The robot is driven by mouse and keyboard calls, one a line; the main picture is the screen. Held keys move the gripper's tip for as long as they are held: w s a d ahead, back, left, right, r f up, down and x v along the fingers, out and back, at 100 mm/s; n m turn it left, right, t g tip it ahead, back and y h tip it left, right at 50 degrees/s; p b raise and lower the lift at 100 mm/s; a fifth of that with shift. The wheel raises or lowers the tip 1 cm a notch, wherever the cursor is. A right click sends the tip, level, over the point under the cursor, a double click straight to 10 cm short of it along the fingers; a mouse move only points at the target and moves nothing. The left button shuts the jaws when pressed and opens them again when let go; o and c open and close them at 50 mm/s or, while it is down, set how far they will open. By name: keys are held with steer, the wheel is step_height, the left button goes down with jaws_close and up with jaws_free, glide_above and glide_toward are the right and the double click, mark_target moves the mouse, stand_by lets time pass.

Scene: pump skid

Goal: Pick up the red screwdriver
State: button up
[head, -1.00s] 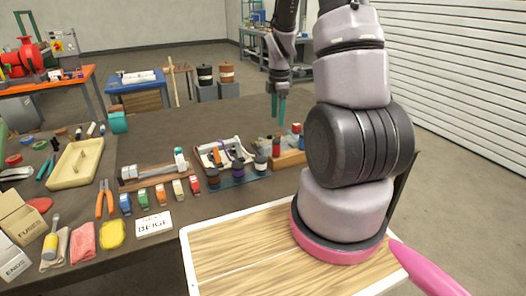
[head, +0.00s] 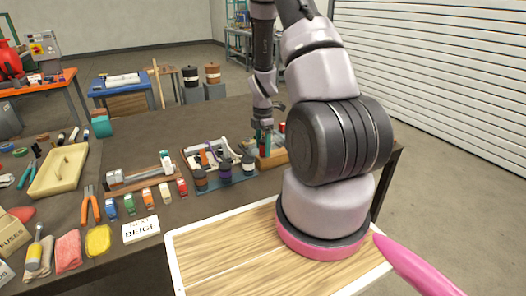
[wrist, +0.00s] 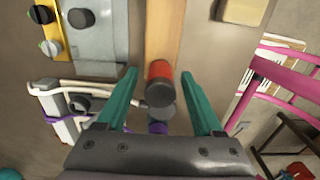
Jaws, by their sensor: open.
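A red cylindrical handle with a dark end, which looks like the red screwdriver (wrist: 159,70), stands end-up between my fingers in the wrist view. Its shaft is hidden. In the head view a red piece (head: 264,152) shows at the wooden block (head: 275,159), just below my fingertips. My gripper (head: 263,140) is open and empty, pointing down over the block. In the wrist view its teal fingers (wrist: 164,80) lie left and right of the red handle, with a gap on both sides. I cannot tell how far above it the fingertips are.
A blue tray (head: 213,188) with dark and purple-topped pieces stands left of the block. A wooden board with white edging (head: 215,255) is in front.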

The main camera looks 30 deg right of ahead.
steer(key=shift+f, duration=0.15)
jaws_close()
